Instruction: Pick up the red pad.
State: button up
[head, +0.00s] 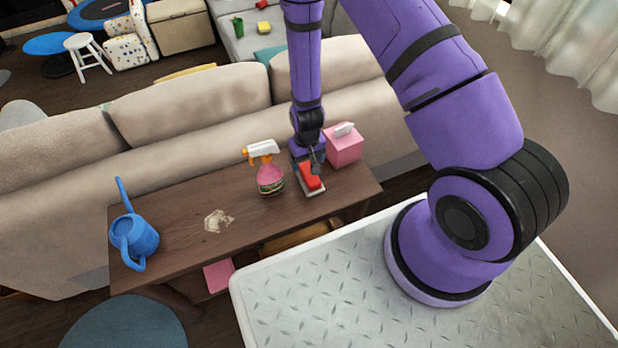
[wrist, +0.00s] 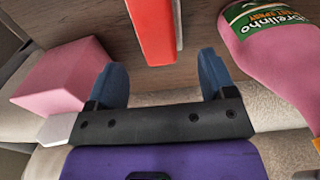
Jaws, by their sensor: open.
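The red pad (head: 310,180) lies on the wooden console table between a pink spray bottle and a pink tissue box. It has a pale layer along one side. In the wrist view the red pad (wrist: 153,30) shows at the top, ahead of the fingertips and roughly between their lines. My gripper (wrist: 163,75) is open and empty, with its two blue fingers apart. In the head view my gripper (head: 308,165) hangs just above the pad and hides part of it. I cannot tell the exact height gap.
The pink spray bottle (head: 270,180) stands close left of the pad, and the pink tissue box (head: 345,150) close behind on the right. A crumpled beige patch (head: 217,221) and a blue watering can (head: 134,238) are farther left. The sofa back (head: 200,115) runs behind the table.

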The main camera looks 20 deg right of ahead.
aim_at(309, 173)
jog(key=shift+f, duration=0.95)
jog(key=f, duration=0.2)
jog(key=s+f, duration=0.1)
jog(key=shift+d+f, duration=0.2)
jog(key=shift+f, duration=0.85)
jog(key=c, duration=1.1)
jog(key=shift+o, duration=0.2)
jog(key=shift+r, duration=0.8)
notch_tip(309, 173, up, 2)
jog(key=shift+r, duration=0.1)
jog(key=s+d, duration=0.2)
jog(key=s, duration=0.5)
jog(key=s+d+r, duration=0.1)
jog(key=s+d, duration=0.1)
jog(key=s, duration=0.6)
jog(key=shift+s+d, duration=0.15)
jog(key=shift+d, duration=0.25)
